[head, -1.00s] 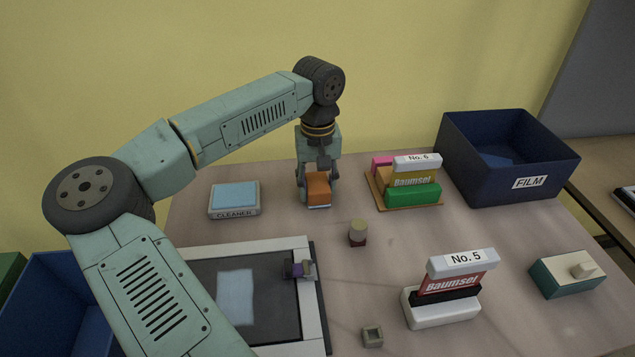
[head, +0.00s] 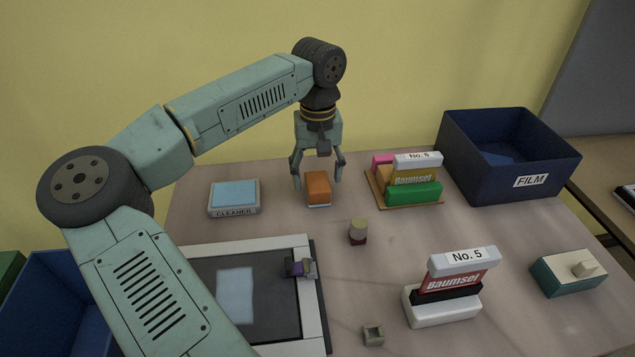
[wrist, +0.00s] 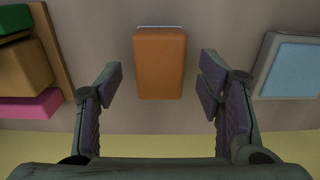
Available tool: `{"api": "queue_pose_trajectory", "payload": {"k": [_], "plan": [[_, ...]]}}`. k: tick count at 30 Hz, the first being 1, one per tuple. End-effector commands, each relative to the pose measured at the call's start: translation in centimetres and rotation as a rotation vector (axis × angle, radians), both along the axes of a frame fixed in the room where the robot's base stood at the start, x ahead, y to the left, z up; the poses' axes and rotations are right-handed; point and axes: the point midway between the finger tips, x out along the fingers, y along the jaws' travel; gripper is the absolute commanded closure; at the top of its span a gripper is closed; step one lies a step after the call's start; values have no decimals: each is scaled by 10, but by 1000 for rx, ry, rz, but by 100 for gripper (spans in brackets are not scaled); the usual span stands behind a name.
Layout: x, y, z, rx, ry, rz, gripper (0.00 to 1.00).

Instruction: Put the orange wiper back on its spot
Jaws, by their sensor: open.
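The orange wiper (head: 318,188) is a small orange block with a pale edge at its base. It stands on the table between the cleaner box and the board of coloured blocks. My gripper (head: 318,182) is open just above and behind it, with a finger to either side and clear of it. In the wrist view the wiper (wrist: 160,64) lies ahead of the gap between the open fingers (wrist: 160,85), and nothing is held. No marked spot for the wiper can be made out.
The cleaner box (head: 234,197) with a blue pad is left of the wiper. The block board (head: 376,197) is close on the right. The lightbox (head: 312,300), No. 5 stand (head: 442,306) and blue FILM bin (head: 455,165) are farther off.

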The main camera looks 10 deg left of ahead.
Motion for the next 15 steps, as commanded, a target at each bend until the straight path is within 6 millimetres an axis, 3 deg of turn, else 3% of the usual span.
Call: {"api": "queue_pose_trajectory", "payload": {"k": [9, 15], "plan": [[0, -1, 67, 0, -3, 0, 39], [0, -1, 90, -1, -1, 0, 39]]}}
